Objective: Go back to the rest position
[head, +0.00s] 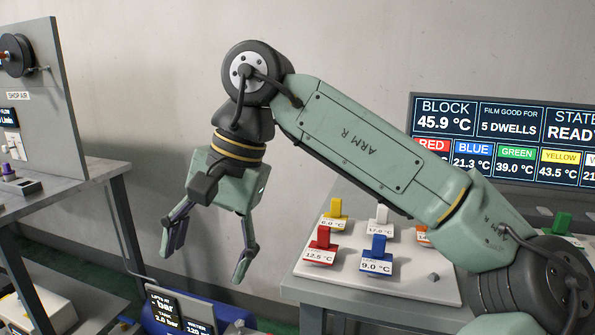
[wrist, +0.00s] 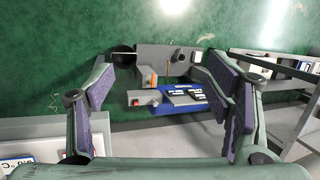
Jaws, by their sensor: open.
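My gripper (head: 206,262) hangs from my raised arm in the head view, fingers pointing down. Its two fingers are spread wide with nothing between them. It hangs over the gap between the left bench and the right table, apart from both. In the wrist view my gripper (wrist: 168,85) shows its purple-padded fingers on both sides, apart and empty. Beyond them, low down, is a blue machine (wrist: 190,105) with a small panel; it also shows in the head view (head: 205,312), partly cut off by the lower edge.
The right table holds a white board (head: 395,281) with coloured tagged blocks, including red (head: 322,241) and blue (head: 378,246). A display (head: 505,140) behind reads BLOCK 45.9 °C. The left bench (head: 60,195) carries an upright panel (head: 55,80). A plain wall is behind my gripper.

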